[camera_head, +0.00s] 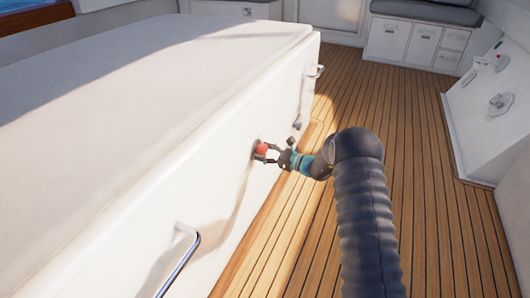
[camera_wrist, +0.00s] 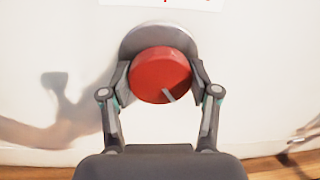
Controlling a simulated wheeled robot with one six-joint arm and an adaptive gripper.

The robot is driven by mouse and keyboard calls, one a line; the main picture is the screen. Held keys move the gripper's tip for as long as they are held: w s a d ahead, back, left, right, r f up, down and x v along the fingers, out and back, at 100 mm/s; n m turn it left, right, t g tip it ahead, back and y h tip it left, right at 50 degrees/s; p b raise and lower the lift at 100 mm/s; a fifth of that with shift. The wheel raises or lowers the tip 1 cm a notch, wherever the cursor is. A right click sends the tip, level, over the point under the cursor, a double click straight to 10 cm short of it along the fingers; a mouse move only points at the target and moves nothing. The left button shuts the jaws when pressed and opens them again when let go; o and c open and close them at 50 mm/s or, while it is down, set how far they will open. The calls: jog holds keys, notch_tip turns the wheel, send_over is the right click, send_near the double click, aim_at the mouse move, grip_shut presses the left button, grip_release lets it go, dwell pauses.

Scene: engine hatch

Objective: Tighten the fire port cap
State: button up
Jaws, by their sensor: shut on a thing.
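The fire port cap (camera_wrist: 158,72) is a round red cap with a short pale mark near its lower edge. It sits at a grey round port (camera_wrist: 140,38) on the white hatch wall (camera_head: 216,178). My gripper (camera_wrist: 160,82) has one finger on each side of the cap and is shut on it. In the head view the red cap (camera_head: 261,149) shows between the fingers of my gripper (camera_head: 264,153), close against the wall. Whether the cap is fully seated cannot be told.
A metal handle (camera_head: 181,262) stands out from the wall at the near left, and another handle (camera_head: 317,72) is at the far end. A small dark fitting (camera_head: 297,125) is just beyond the cap. The wooden deck (camera_head: 415,170) to the right is clear.

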jog(key=m+p, duration=0.1)
jog(key=m, duration=0.5)
jog(key=shift+a+g+p, duration=0.1)
jog(key=shift+g+p, duration=0.2)
jog(key=shift+p, duration=0.05)
jog(key=m+p, duration=0.2)
jog(key=m, duration=0.4)
jog(key=shift+g, duration=0.4)
jog(key=m+p, duration=0.2)
jog(key=m, duration=0.4)
jog(key=m+g, duration=0.1)
jog(key=m, duration=0.4)
jog(key=shift+f+y+p, duration=0.1)
jog(key=shift+y+p, duration=0.2)
jog(key=shift+p, duration=0.05)
jog(key=o, duration=1.2)
jog(key=shift+a, duration=0.15)
jog(key=shift+c, duration=0.2)
jog(key=shift+d, duration=0.2)
